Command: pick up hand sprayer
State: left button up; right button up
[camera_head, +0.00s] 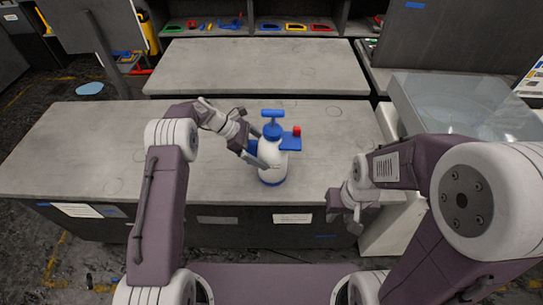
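The hand sprayer (272,168) stands upright on the near grey workbench. It has a white body, a blue base, a blue pump handle on top, and a blue head with a red tip at its right. My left gripper (260,148) is at the sprayer's left side, close against its upper body. One finger shows in front of the white body. The other is mostly hidden, so I cannot tell whether it grips or is open. My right gripper (351,214) hangs empty by the bench's front edge, right of the sprayer, with its fingers apart.
The near workbench top (90,150) is otherwise clear. A second bare bench (250,66) stands behind it. Shelves with coloured tools (295,27) line the back. A glass-topped case (455,105) stands at the right.

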aim_at(262, 145)
pick_arm(q)
jog(key=shift+r, duration=0.1)
jog(key=c, duration=1.7)
notch_tip(262, 145, up, 4)
jog(key=shift+d+r+b, duration=0.1)
jog(key=shift+r+b, duration=0.05)
jog(key=shift+b, duration=0.2)
jog(key=s+d+r+b, duration=0.1)
jog(key=s+d+r, duration=0.4)
jog(key=d, duration=0.5)
jog(key=shift+d+r, duration=0.15)
jog(key=shift+r, duration=0.7)
jog(key=shift+s+m, duration=0.1)
jog(key=shift+m, duration=0.2)
